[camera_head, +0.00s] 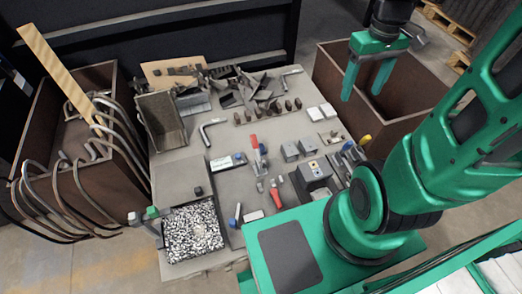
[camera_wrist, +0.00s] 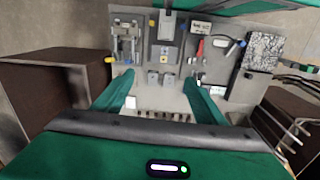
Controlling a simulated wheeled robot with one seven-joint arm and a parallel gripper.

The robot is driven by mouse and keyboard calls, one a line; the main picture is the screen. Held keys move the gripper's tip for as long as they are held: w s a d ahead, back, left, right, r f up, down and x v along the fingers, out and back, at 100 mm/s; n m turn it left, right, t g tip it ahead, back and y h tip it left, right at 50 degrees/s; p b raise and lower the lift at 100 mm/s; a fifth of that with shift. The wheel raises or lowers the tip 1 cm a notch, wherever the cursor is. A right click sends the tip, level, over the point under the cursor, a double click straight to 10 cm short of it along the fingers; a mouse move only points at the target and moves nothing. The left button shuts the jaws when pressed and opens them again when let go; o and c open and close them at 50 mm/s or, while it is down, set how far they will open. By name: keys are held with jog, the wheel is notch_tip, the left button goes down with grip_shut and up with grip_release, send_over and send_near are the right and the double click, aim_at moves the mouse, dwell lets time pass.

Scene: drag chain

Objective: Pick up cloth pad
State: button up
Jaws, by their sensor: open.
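A white piece also shows beside the left finger in the wrist view (camera_wrist: 131,102).
The table (camera_head: 218,133) holds a tray of metal bits (camera_head: 193,230), an open grey box (camera_head: 161,120), red-handled tools (camera_head: 254,142) and dark scrap pieces. A brown bin (camera_head: 335,85) stands at the right. Another bin (camera_head: 105,180), with bent pipes and a plank, stands at the left.

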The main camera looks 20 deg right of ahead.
jog(key=w+f+n, duration=0.6)
jog(key=w+f, duration=0.2)
jog(key=w, duration=0.3)
jog(key=n+y, duration=0.5)
jog(key=n, duration=0.8)
send_over(262, 146)
jog(key=d, duration=0.4)
notch_tip(262, 146, down, 34)
jog(key=x, duration=0.6)
jog(key=shift+s+a+f, duration=0.1)
jog(key=shift+s+a, duration=0.05)
jog(key=shift+w+d+x, duration=0.1)
jog(key=shift+w+x, duration=0.05)
jog(key=shift+x, duration=1.1)
jog(key=shift+w+d+x, duration=0.15)
jog(key=shift+x, duration=1.1)
jog(key=shift+f, duration=0.1)
jog(key=shift+c, duration=0.6)
jog(key=c, duration=1.1)
